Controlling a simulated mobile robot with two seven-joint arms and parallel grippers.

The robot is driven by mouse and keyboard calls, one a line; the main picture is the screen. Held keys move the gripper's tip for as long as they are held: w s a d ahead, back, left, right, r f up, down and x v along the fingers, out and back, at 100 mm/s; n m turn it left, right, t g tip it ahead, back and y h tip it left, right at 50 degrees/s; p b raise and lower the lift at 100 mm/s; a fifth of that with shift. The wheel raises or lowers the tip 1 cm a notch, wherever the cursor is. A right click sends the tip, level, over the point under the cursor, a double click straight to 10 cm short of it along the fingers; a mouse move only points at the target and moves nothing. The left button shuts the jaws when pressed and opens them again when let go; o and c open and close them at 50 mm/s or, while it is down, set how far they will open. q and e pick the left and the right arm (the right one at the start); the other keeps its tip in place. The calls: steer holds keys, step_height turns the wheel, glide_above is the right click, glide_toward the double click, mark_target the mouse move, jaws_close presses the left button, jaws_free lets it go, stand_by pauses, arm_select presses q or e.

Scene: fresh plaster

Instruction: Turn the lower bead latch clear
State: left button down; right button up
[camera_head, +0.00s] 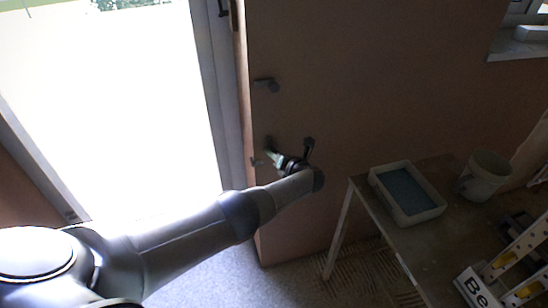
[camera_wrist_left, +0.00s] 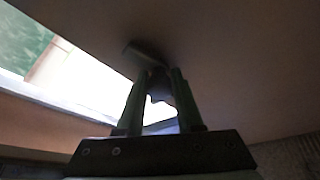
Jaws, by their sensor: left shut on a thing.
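My left gripper (camera_head: 271,151) reaches up to the edge of the brown wall beside the bright opening. In the left wrist view its two green fingers (camera_wrist_left: 158,88) are closed around a dark part of the lower bead latch (camera_wrist_left: 146,51). The latch's flat grey end shows just beyond the fingertips, tilted against the wall. In the head view the fingers and wrist largely hide this latch. The upper bead latch (camera_head: 267,84), small and dark, sits higher on the same wall edge, apart from the gripper. My right gripper is in neither view.
A table (camera_head: 365,200) stands at the right against the wall, with a pale tray (camera_head: 407,220) of blue-grey content and a bucket (camera_head: 484,176). A ladder-like object (camera_head: 520,255) and a lettered sign (camera_head: 474,290) are at the lower right. The bright opening lies left.

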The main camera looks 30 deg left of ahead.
arm_select(q)
steer(key=shift+s+a+f+m+g+y+b, duration=0.15)
steer(key=shift+m+g+y+b, duration=0.25)
steer(key=shift+m+b, duration=0.5)
steer(key=c, duration=0.6)
jaws_free()
